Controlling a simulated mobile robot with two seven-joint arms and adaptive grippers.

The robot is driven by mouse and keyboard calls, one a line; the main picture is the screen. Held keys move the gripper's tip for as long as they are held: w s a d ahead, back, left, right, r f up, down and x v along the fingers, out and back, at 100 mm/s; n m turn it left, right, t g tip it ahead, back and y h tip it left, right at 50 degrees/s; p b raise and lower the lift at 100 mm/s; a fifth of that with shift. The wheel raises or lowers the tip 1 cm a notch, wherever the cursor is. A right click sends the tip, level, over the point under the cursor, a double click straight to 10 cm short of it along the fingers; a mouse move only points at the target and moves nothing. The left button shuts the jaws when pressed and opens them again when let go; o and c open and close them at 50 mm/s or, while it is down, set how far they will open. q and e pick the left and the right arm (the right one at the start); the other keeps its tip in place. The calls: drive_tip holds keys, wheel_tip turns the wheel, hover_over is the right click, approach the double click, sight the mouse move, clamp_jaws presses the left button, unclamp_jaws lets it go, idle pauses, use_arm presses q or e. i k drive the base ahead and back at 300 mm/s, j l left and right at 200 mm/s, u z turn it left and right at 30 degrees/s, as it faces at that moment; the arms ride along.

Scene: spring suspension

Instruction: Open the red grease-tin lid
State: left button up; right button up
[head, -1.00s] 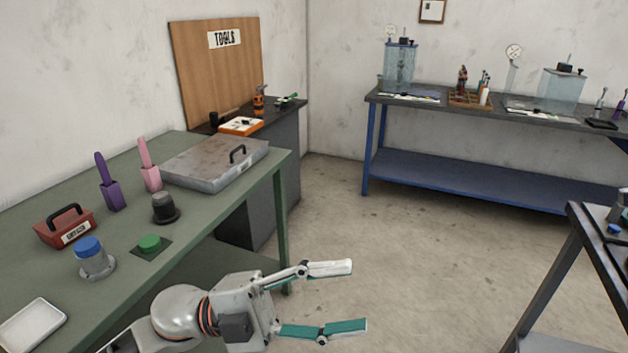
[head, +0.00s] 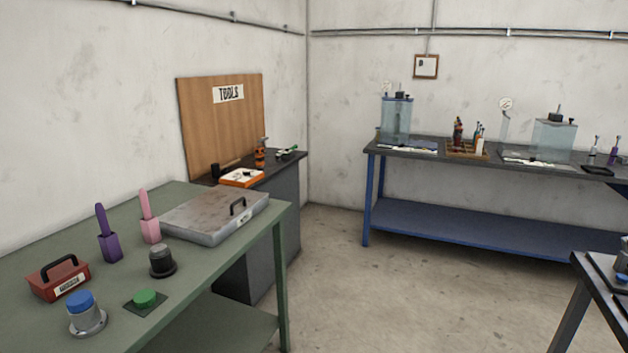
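The red grease tin (head: 58,279) sits near the left edge of the green table. Its lid is down, with a black arched handle on top and a white label on the front. The label is too small to read. Neither of my grippers shows in the head view now.
A blue workbench (head: 480,214) stands at the back; open floor lies between.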

sight(51, 273)
drive_tip(key=u, duration=1.45)
